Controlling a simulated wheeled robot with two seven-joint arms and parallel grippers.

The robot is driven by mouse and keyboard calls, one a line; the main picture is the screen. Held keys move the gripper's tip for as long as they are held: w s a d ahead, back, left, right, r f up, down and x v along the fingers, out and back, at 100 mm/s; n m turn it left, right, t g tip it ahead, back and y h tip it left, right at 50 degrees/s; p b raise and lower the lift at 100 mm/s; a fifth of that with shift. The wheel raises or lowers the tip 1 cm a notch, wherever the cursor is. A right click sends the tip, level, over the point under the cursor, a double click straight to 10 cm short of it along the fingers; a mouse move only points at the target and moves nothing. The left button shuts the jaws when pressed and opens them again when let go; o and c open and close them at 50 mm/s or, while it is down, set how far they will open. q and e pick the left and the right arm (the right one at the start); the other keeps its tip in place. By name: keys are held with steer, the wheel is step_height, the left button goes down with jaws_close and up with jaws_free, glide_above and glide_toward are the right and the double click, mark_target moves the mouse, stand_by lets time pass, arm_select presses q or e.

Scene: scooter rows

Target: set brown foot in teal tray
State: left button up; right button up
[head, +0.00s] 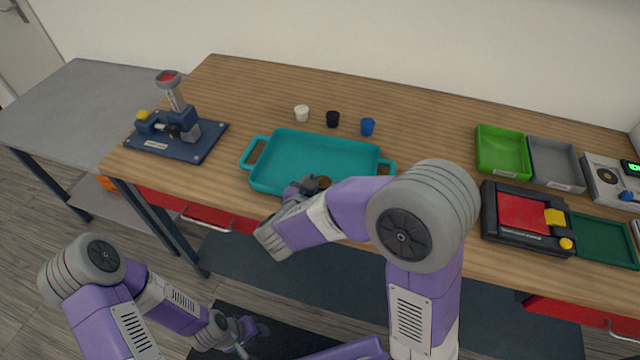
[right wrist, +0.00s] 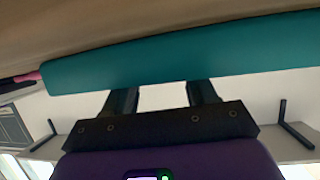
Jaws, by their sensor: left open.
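The teal tray (head: 320,157) lies on the wooden table, left of centre. A small brown foot (head: 324,182) shows at the tray's front edge, beside the fingertips of my right gripper (head: 308,187). In the right wrist view, the two fingers of my right gripper (right wrist: 161,95) stand apart, with their tips hidden behind the teal tray wall (right wrist: 170,62). The brown foot is not visible there, and whether the fingers grip it cannot be seen. My left gripper (head: 240,338) is open, low in front of the table and away from the tray.
White (head: 302,113), black (head: 333,119) and blue (head: 367,127) feet stand behind the tray. A blue press fixture (head: 180,135) stands left. Green (head: 502,150) and grey (head: 555,163) trays and a black-red fixture (head: 522,215) lie right. Bare tabletop lies between the blue foot and green tray.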

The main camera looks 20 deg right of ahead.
steer(key=shift+r, duration=0.2)
steer(key=p+v, duration=0.4)
steer(key=v, duration=0.8)
